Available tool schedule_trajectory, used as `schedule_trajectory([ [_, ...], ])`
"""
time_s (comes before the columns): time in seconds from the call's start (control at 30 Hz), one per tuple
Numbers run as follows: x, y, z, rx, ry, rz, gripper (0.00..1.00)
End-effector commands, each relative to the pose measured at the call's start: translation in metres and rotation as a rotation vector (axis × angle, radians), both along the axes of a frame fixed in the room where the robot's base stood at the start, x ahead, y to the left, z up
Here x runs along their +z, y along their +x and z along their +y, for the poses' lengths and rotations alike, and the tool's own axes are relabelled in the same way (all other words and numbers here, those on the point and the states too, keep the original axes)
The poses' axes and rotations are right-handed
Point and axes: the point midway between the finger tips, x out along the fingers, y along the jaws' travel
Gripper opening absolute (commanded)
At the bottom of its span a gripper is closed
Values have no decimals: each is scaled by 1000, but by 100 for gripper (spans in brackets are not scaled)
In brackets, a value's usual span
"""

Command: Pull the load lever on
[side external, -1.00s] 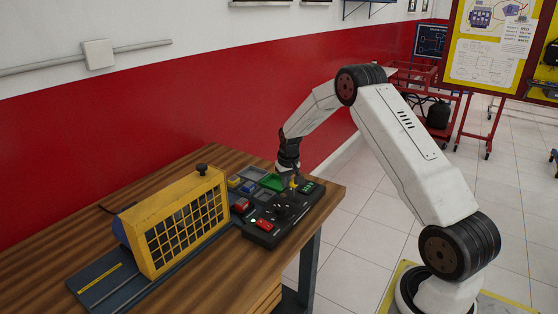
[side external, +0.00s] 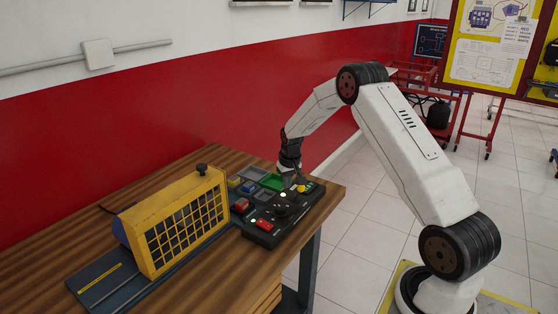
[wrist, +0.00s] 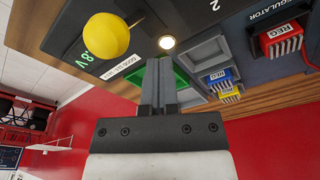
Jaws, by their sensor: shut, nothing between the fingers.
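The load lever appears to be the one with the round yellow knob (side external: 301,188) at the right part of the dark control panel (side external: 263,237). In the wrist view the yellow knob (wrist: 105,36) is large, left of the fingers, on a dark rod. My gripper (side external: 297,180) is low over the panel beside the knob. In the wrist view my gripper (wrist: 158,66) has its fingers together and empty, with a visible gap to the knob. A small round lamp (wrist: 166,42) glows just beyond the fingertips; the lit lamp (side external: 283,194) also shows in the side view.
The panel holds a green tray (side external: 272,181), a blue block (side external: 248,187) and red blocks. A yellow caged unit (side external: 180,225) stands to its left on the wooden table (side external: 225,285). A red and white wall is behind.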

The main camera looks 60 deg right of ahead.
Motion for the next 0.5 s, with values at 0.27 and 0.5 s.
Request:
schedule_trajectory([
  [0.27, 0, 5, 0, 0, 1, 1, 0],
  [0.5, 3, 5, 0, 0, 0, 0, 0],
])
